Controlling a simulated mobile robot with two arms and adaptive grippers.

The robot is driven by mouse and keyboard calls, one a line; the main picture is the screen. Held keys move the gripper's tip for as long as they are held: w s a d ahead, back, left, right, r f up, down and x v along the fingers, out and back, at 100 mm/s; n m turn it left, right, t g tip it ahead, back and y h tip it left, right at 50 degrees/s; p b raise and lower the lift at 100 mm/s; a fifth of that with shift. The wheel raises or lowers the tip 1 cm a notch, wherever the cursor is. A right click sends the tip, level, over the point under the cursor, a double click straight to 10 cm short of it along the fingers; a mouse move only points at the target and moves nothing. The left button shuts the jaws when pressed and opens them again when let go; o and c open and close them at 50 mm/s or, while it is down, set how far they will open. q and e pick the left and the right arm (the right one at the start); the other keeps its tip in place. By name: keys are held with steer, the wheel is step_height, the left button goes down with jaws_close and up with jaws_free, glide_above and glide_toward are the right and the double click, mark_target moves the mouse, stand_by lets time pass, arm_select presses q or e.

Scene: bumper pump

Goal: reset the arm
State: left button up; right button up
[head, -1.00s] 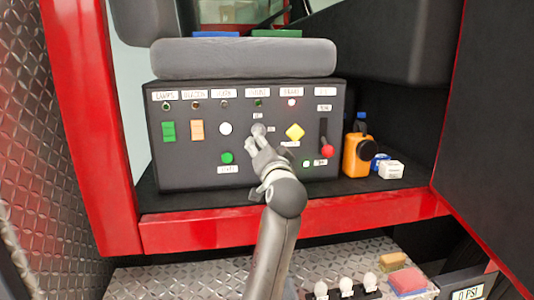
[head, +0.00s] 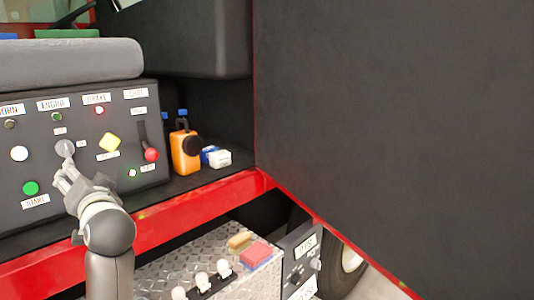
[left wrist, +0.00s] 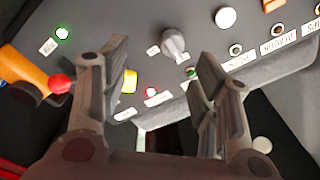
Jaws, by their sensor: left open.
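My left gripper (head: 66,172) is in front of the dark control panel (head: 152,180), its fingertips just below the grey rotary knob (head: 65,148). In the left wrist view the gripper (left wrist: 160,60) is open, fingers spread, with the knob (left wrist: 174,43) beyond the gap between them. The fingers look empty; I cannot tell whether a fingertip touches the knob. My right gripper is not in view.
The panel has a yellow button (head: 110,142), a green button (head: 31,188) and a red-knobbed lever (head: 151,154). A dark door panel (head: 390,120) fills the right side.

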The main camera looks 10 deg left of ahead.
arm_select(q)
steer(key=s+d+f+m+g+h, duration=0.1)
steer(key=s+d+f+h, duration=0.25)
steer(key=f, duration=0.65)
steer(key=s+d+f+m+g+h, duration=0.1)
steer(key=s+d+f+h, duration=0.3)
steer(key=f, duration=0.6)
steer(key=s+d+f+m+g+h, duration=0.15)
steer(key=d+f, duration=0.35)
steer(key=f, duration=0.5)
steer(key=s+d+f+g+h, duration=0.3)
steer(key=s+d+f, duration=0.35)
steer(key=s, duration=0.45)
steer(key=s+d+f+g+h, duration=0.2)
steer(key=s+d+f, duration=0.45)
steer(key=s, duration=0.45)
step_height(320, 180, down, 28)
steer(key=s+a+g, duration=0.1)
steer(key=s, duration=0.1)
steer(key=s+a+f+g, duration=0.1)
steer(key=s+a+f, duration=0.2)
steer(key=s+f, duration=1.1)
steer(key=shift+s+f, duration=0.25)
steer(key=shift+s, duration=0.7)
